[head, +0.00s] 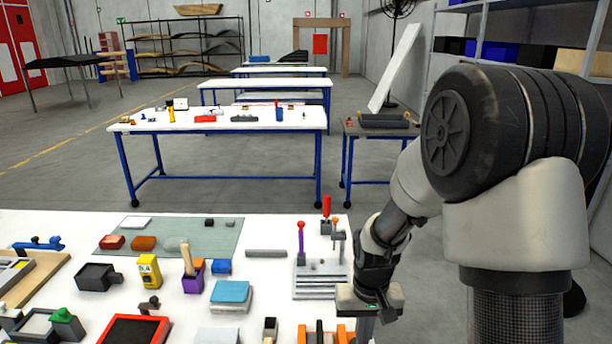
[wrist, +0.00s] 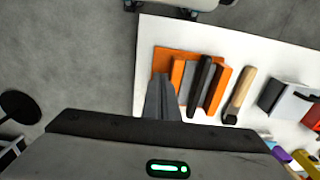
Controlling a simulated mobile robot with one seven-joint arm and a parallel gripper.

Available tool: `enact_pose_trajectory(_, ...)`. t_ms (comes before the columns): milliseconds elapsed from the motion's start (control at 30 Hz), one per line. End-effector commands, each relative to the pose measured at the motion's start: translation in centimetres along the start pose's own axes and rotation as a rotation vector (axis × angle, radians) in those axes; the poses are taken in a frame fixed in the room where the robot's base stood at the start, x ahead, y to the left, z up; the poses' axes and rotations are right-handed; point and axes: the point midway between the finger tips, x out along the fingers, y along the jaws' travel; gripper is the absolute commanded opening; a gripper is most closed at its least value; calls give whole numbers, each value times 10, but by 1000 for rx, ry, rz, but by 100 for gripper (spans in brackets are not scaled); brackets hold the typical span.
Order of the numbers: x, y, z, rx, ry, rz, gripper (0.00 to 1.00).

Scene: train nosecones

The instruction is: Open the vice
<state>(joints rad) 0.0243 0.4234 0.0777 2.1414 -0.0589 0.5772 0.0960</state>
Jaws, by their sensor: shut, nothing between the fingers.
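I cannot tell for sure which thing is the vice. An orange block set with grey and black upright plates (head: 316,335) is cut off by the bottom edge of the head view. It also shows near the middle of the wrist view (wrist: 218,92). My gripper (head: 364,328) is shut and empty, pointing down close to the right of this set in the head view. In the wrist view its fingertips (wrist: 160,80) overlap the set's left orange part; whether they touch is unclear. A small blue clamp-like tool (head: 38,244) lies at the table's far left.
The white table (head: 270,230) carries several tools. A blue block (head: 230,291), a wooden-handled tool (wrist: 240,94) and a red-rimmed tray (head: 134,333) are nearby. Grey floor (wrist: 90,60) lies beyond the table edge.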

Motion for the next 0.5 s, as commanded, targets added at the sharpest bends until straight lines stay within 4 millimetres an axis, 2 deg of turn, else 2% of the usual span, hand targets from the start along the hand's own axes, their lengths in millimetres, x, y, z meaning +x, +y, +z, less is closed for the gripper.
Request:
enact_pose_trajectory(33, -11, 0, 0, 0, 1, 0, 0)
enact_pose_trajectory(133, -20, 0, 0, 0, 0, 0, 0)
enact_pose_trajectory(500, -22, 1, 0, -25, -3, 1, 0)
